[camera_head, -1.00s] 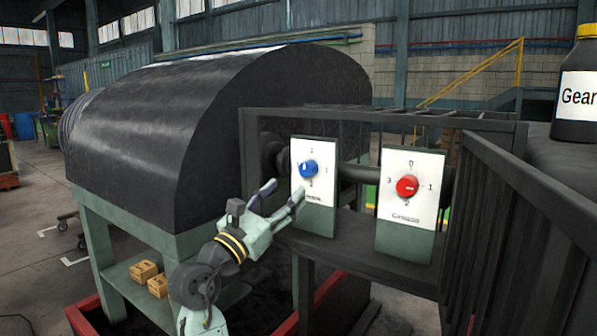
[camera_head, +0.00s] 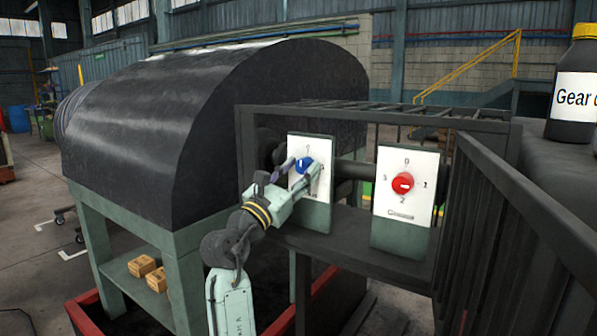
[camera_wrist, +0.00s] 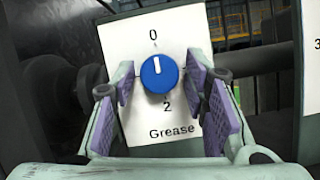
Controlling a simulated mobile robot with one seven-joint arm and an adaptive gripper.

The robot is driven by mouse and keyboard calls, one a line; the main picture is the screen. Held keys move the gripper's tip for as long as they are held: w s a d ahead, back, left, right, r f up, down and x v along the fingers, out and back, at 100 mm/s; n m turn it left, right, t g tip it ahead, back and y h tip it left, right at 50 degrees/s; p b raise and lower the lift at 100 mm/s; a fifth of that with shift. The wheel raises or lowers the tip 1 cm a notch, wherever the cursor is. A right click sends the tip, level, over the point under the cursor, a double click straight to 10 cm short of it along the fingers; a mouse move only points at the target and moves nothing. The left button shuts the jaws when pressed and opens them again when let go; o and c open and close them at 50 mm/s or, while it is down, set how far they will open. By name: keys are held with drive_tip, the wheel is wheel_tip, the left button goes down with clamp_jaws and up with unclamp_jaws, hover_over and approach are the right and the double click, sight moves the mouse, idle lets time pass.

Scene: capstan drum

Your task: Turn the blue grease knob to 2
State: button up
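The blue grease knob (camera_head: 304,165) sits on a white panel (camera_head: 318,216) labelled "Grease" in the wrist view. There the knob (camera_wrist: 159,74) shows a white mark pointing up, roughly at the 0. The 2 is below the knob; the sides of the dial are hidden by my fingers. My gripper (camera_head: 303,169) is at the knob, with one purple-padded finger on each side. In the wrist view my gripper (camera_wrist: 161,82) is open, and gaps show between the pads and the knob.
A second panel with a red knob (camera_head: 402,183) stands to the right. Dark railings (camera_head: 530,210) run along the right side, and a large black drum (camera_head: 200,110) fills the left. A black bottle with a yellow cap (camera_head: 577,90) stands at the far right.

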drive_tip(key=c, duration=0.8)
drive_tip(key=shift+c, duration=0.2)
